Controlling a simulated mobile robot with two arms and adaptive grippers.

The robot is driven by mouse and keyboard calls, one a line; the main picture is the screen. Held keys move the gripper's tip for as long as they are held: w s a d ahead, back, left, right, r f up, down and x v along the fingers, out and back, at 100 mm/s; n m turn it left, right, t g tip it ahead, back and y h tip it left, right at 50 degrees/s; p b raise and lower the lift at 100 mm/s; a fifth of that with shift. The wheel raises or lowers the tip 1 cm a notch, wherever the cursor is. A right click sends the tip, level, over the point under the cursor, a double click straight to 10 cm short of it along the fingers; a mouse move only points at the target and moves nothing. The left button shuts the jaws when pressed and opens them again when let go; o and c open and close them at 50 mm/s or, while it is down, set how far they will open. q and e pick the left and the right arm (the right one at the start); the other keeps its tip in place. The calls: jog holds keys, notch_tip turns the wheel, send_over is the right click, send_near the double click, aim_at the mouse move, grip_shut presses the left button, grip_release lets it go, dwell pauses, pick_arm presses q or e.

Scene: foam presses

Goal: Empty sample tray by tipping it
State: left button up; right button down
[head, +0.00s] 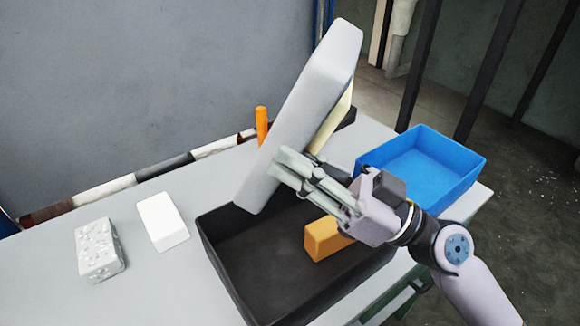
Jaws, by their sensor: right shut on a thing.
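The light grey sample tray (305,105) is tipped steeply, nearly on edge, with its underside facing left. My right gripper (281,166) is shut on the tray near its lower end. The tray's low edge is over the back left part of a black bin (222,262). A pale yellow piece (334,118) shows at the tray's right, inner side; most of that side is hidden. An orange block (322,240) is in the black bin, partly hidden by my right gripper. My left gripper is not in view.
A blue bin (425,170) stands at the right of the grey table (150,275). A white block (162,221) and a bumpy white foam block (100,250) lie at the left. An orange upright handle (262,125) is behind the tray. The front left table is clear.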

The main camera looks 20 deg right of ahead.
jog(key=shift+s+d+f+y+b, duration=0.25)
jog(key=shift+d+y+b, duration=0.15)
jog(key=shift+b, duration=0.3)
dwell(0.9)
